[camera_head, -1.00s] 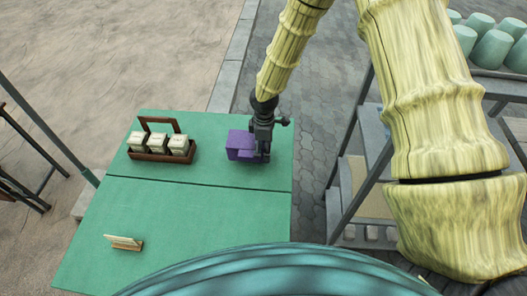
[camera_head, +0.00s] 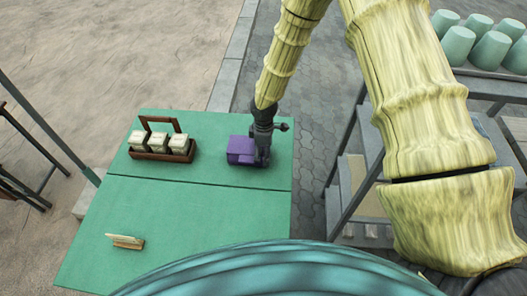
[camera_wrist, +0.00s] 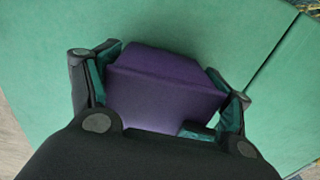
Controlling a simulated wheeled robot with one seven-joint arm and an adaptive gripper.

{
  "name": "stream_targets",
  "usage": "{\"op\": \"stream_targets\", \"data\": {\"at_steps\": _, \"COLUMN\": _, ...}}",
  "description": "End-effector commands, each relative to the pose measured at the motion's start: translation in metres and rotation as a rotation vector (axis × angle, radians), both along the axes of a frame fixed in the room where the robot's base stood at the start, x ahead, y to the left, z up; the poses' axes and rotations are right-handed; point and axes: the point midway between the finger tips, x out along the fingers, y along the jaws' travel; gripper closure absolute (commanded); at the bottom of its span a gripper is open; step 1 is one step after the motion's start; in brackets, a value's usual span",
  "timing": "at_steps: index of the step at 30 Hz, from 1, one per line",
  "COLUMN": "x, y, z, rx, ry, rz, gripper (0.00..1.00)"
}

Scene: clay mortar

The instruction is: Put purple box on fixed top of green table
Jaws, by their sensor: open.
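The purple box (camera_head: 242,150) rests on the far section of the green table (camera_head: 190,218), toward its right side, beyond the dark seam across the top. My gripper (camera_head: 262,160) is down at the box's right side in the head view. In the wrist view the purple box (camera_wrist: 165,85) lies between the two spread fingers of my gripper (camera_wrist: 160,95). The fingers stand at either side of the box, and the jaws are open. Whether a finger touches the box is hard to tell. The box's near lower part is hidden by the gripper body.
A brown wooden carrier (camera_head: 160,155) with white jars stands left of the box on the same section. A small card holder (camera_head: 126,242) stands on the near section. A shelf rack (camera_head: 350,185) with green cups (camera_head: 458,45) stands to the right.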

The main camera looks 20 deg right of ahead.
Motion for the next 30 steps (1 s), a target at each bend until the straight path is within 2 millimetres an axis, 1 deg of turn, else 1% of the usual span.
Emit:
{"op": "stream_targets", "data": {"at_steps": 2, "x": -0.001, "y": 0.0, "z": 0.001, "rx": 0.0, "ry": 0.002, "rz": 0.0, "gripper": 0.02}}
{"op": "stream_targets", "data": {"at_steps": 5, "x": 0.0, "y": 0.0, "z": 0.009, "rx": 0.0, "ry": 0.001, "rz": 0.0, "gripper": 0.0}}
{"op": "stream_targets", "data": {"at_steps": 8, "x": -0.001, "y": 0.0, "z": 0.021, "rx": 0.001, "ry": 0.001, "rz": 0.0, "gripper": 0.0}}
{"op": "stream_targets", "data": {"at_steps": 24, "x": 0.001, "y": 0.0, "z": 0.097, "rx": 0.001, "ry": 0.001, "rz": -0.001, "gripper": 0.0}}
{"op": "stream_targets", "data": {"at_steps": 30, "x": 0.001, "y": -0.001, "z": 0.114, "rx": 0.0, "ry": 0.001, "rz": 0.0, "gripper": 0.0}}
